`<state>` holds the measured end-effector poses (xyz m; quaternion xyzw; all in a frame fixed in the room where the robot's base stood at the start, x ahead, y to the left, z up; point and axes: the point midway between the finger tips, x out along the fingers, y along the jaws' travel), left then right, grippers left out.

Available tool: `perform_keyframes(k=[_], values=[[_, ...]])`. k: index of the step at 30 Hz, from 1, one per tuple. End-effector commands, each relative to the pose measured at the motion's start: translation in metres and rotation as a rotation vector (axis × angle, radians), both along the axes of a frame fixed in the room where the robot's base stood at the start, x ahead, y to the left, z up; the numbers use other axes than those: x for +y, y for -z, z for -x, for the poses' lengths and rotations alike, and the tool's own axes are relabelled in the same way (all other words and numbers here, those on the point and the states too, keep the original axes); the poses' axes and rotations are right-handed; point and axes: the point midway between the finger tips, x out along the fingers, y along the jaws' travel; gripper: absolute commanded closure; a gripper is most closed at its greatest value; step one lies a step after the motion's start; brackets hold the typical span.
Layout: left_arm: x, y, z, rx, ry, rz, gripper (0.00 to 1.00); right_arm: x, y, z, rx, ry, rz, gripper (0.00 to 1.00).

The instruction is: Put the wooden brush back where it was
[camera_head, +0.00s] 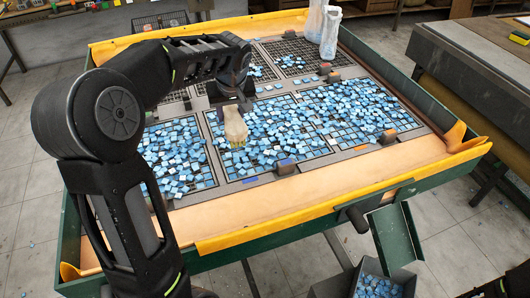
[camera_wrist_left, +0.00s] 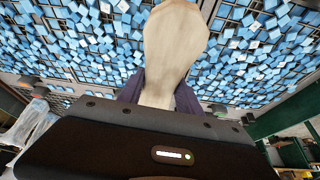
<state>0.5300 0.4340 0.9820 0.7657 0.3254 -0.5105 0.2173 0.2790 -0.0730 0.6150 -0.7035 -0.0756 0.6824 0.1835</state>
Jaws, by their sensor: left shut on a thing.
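The wooden brush (camera_head: 235,126) is pale, and my left gripper (camera_head: 233,106) is shut on it. In the head view the brush hangs below the gripper, over the grid trays of blue tiles. In the left wrist view the brush (camera_wrist_left: 172,50) stands out between the dark fingers of the left gripper (camera_wrist_left: 160,95), its rounded end towards the tiles. I cannot tell whether the brush touches the tiles. My right gripper does not show; only a dark piece shows at the lower right corner of the head view.
The green-sided table has a yellow rim (camera_head: 320,212) and black grid trays (camera_head: 262,178) strewn with blue tiles. Two whitish bottles (camera_head: 329,34) stand at the far edge. A green chute (camera_head: 395,236) hangs at the front above a bin (camera_head: 372,284) holding tiles. The tan front strip is clear.

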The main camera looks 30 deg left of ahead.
Motion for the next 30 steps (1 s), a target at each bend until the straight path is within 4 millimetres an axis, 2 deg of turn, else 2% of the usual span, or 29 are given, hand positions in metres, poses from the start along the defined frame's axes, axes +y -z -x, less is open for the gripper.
perform_keyframes(k=[1,6,17,20,27,30], values=[[0.006,-0.006,0.003,-0.002,-0.041,-0.001,1.0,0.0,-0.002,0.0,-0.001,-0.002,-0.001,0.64],[0.005,-0.004,0.01,0.001,-0.089,-0.001,1.0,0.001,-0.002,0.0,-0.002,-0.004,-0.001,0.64],[0.005,-0.002,0.01,0.0,-0.093,0.0,1.0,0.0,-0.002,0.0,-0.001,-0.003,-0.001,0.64],[0.004,0.006,0.01,0.003,-0.094,0.0,1.0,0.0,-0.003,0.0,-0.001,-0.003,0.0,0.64],[0.004,0.047,0.01,0.003,-0.093,0.0,1.0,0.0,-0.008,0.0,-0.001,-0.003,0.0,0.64],[0.004,0.058,0.01,0.002,-0.093,0.0,1.0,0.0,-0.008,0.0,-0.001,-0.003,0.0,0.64]])
